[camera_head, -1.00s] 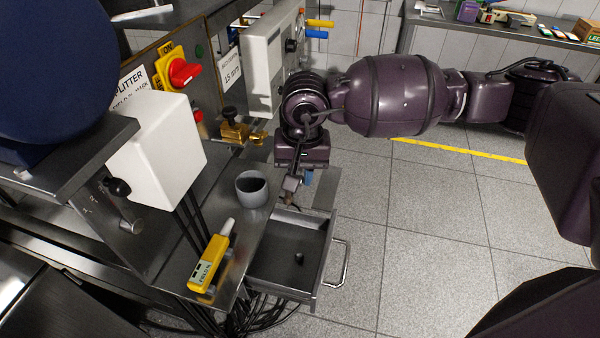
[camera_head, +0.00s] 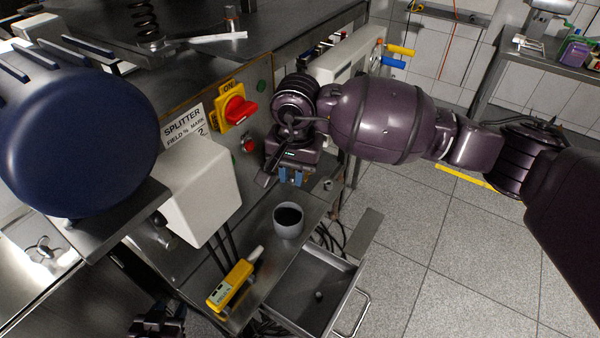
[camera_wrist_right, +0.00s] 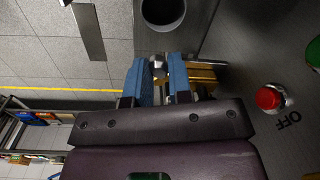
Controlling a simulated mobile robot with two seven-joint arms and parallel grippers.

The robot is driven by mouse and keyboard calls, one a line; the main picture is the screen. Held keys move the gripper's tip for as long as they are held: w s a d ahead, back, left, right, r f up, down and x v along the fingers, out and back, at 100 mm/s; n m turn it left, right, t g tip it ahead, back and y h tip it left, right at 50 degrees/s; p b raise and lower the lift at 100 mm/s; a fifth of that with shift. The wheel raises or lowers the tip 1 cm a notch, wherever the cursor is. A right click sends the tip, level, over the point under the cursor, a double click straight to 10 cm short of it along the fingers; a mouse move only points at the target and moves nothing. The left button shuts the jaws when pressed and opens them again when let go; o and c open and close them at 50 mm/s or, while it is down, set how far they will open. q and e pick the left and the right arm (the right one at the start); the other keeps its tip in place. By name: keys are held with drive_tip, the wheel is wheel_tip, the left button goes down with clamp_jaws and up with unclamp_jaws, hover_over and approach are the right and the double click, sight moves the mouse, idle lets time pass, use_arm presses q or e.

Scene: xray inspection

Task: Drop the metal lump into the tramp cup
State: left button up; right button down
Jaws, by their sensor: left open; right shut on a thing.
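The tramp cup, a grey round cup (camera_head: 288,222), stands upright on the metal shelf; its open mouth also shows at the top of the right wrist view (camera_wrist_right: 163,12). My right gripper (camera_head: 290,176) is just beyond the cup in the head view, fingers pointing down. In the right wrist view its blue fingers (camera_wrist_right: 160,76) are shut on a small silvery metal lump (camera_wrist_right: 158,66), which shows between the tips. The lump is hidden in the head view. My left gripper (camera_head: 160,322) is at the bottom edge, partly cut off, away from the cup.
A yellow field meter (camera_head: 231,284) lies on the shelf near the cup. An open drawer (camera_head: 290,306) holds a small dark piece (camera_head: 319,295). A white box (camera_head: 200,190) and a panel with a red switch (camera_head: 238,110) stand close by. Brass fittings (camera_wrist_right: 200,76) are behind the fingers.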

drive_tip(key=shift+w+d+f, duration=0.15)
drive_tip(key=shift+d, duration=0.1)
drive_tip(key=shift+f, duration=0.5)
drive_tip(key=shift+f+b, duration=0.6)
drive_tip(key=shift+f, duration=1.8)
